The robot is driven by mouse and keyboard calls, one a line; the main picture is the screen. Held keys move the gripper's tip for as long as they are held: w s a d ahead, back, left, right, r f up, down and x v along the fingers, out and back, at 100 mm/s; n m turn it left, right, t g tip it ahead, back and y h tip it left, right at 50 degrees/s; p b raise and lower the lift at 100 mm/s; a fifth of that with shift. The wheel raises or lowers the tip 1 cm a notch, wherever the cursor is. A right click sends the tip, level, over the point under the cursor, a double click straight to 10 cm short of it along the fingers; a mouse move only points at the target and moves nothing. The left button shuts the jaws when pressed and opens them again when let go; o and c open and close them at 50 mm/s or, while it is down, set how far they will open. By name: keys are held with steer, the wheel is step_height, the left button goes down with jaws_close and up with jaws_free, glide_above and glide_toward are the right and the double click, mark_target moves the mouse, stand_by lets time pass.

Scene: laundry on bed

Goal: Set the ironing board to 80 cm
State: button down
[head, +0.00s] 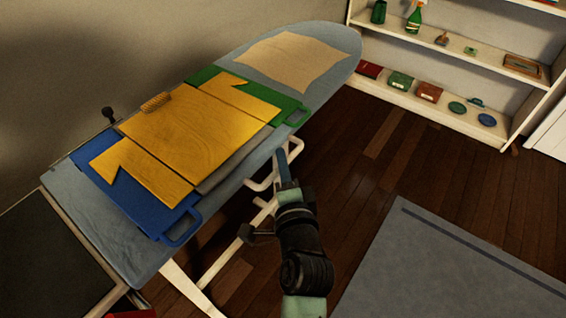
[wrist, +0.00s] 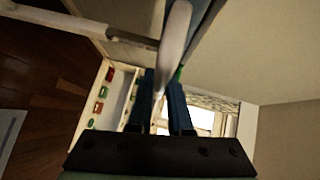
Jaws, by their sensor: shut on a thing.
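The ironing board (head: 215,179) has a grey-blue top and runs diagonally from lower left to upper right. Its white legs (head: 190,287) show below. A white bent bar (head: 262,183) sticks out under its near edge. My gripper (head: 281,158) is at that edge, beside the bar, with its blue fingers partly hidden. In the wrist view, my gripper (wrist: 163,78) has its two blue fingers on either side of a white bar (wrist: 176,35), shut on it. No height scale is readable.
Shelves (head: 430,108) stand at upper right. A grey rug (head: 440,265) lies on the right floor.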

step_height(320, 180, down, 5)
steer(key=b, duration=0.2)
steer(key=shift+s+b, duration=0.15)
steer(key=shift+b, duration=0.15)
steer(key=shift+f, duration=0.1)
steer(key=c, duration=0.9)
jaws_free()
steer(key=shift+o, duration=0.3)
steer(key=shift+r, duration=0.2)
steer(key=shift+r, duration=0.1)
steer(key=s+d+r, duration=0.1)
steer(key=s+d, duration=0.1)
steer(key=s, duration=1)
steer(key=shift+s+r, duration=0.25)
steer(key=shift+r, duration=0.1)
